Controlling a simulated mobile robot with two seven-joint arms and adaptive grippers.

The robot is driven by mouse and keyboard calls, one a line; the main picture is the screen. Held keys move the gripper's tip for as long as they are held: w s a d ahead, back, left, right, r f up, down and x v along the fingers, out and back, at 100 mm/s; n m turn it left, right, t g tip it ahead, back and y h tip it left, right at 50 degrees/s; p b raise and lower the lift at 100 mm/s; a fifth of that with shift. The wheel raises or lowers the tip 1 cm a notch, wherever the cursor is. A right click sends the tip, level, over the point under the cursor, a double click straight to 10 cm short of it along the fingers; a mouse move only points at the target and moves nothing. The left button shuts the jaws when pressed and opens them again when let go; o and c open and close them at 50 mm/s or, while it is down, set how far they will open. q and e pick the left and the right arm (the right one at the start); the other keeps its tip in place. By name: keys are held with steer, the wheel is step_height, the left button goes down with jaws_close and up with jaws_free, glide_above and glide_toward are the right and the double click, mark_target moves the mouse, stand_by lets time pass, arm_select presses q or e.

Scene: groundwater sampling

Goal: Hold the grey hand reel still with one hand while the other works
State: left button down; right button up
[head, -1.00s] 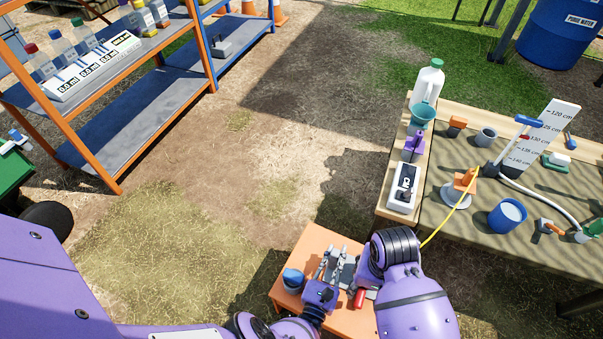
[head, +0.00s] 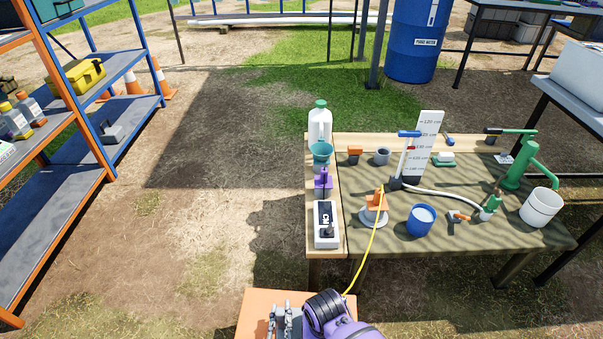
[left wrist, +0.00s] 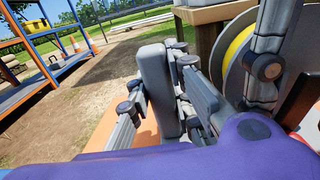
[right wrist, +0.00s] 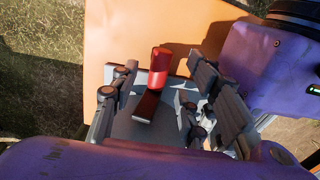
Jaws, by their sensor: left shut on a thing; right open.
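The grey hand reel shows in the left wrist view as an upright grey post (left wrist: 156,80) and a round drum (left wrist: 238,62) wound with yellow line. My left gripper (left wrist: 158,92) is shut on the post; in the head view (head: 280,318) it is over the orange stand at the bottom edge. In the right wrist view, the reel's red crank knob (right wrist: 160,62) stands above a grey base (right wrist: 135,128). My right gripper (right wrist: 163,85) is open, one finger on each side of the knob; contact is unclear. In the head view my purple right arm hides most of the reel.
The orange stand (head: 250,305) is small. Yellow line rises to an orange guide (head: 376,203) on the sampling table (head: 460,235). A grey device (head: 326,225), blue cup (head: 421,220) and white bucket (head: 541,207) stand there. Shelves (head: 60,200) are left, with open ground between.

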steer(key=shift+f, duration=1.25)
steer(key=c, duration=1)
steer(key=o, duration=1)
step_height(320, 180, up, 12)
